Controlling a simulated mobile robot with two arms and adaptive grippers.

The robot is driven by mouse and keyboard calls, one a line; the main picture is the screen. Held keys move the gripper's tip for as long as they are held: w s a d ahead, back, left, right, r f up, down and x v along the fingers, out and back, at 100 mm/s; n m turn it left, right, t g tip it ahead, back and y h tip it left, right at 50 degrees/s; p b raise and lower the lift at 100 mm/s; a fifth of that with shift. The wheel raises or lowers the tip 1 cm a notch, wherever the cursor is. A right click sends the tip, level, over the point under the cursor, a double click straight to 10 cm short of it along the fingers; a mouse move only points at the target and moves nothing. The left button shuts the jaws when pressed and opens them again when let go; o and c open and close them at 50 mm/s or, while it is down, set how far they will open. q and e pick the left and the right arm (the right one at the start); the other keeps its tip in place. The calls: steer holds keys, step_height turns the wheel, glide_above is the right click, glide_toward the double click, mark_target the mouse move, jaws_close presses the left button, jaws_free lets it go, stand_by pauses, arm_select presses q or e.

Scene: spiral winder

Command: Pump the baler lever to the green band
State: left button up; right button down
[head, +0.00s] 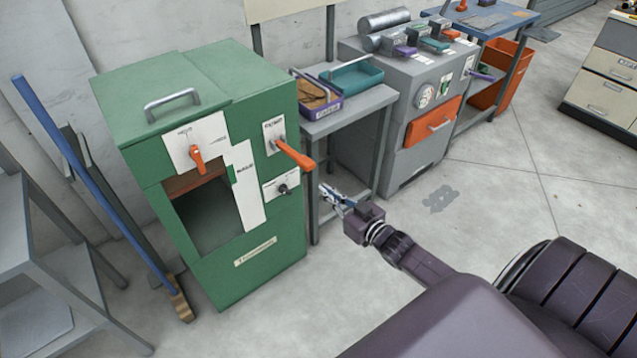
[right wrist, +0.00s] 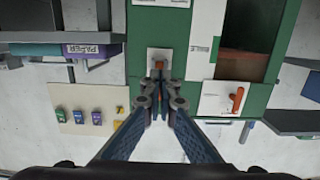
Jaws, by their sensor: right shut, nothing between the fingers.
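The green baler (head: 225,264) stands at left in the head view, with an open dark chamber in its front. An orange lever (head: 295,153) sticks out from a white plate on its right side. A white vertical strip (head: 247,185) with a small green mark (head: 231,173) runs beside the chamber. My right gripper (head: 328,190) is shut and empty, below and right of the orange lever, apart from it. In the upside-down right wrist view, the shut fingertips (right wrist: 164,72) overlap the lever's plate, with a bit of orange behind them. My left gripper is not in view.
A second orange handle (head: 196,155) sits on the baler's upper left plate, and a black knob (head: 283,189) below the lever. A grey side table (head: 345,111) with trays stands right of the baler. A blue pole (head: 90,180) leans at left. The floor in front is clear.

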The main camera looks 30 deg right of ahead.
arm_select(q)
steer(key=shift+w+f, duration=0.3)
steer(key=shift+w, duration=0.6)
arm_select(e)
steer(key=s, duration=0.3)
steer(key=s+f, duration=0.1)
steer(key=shift+s+d, duration=0.25)
steer(key=shift+s, duration=0.05)
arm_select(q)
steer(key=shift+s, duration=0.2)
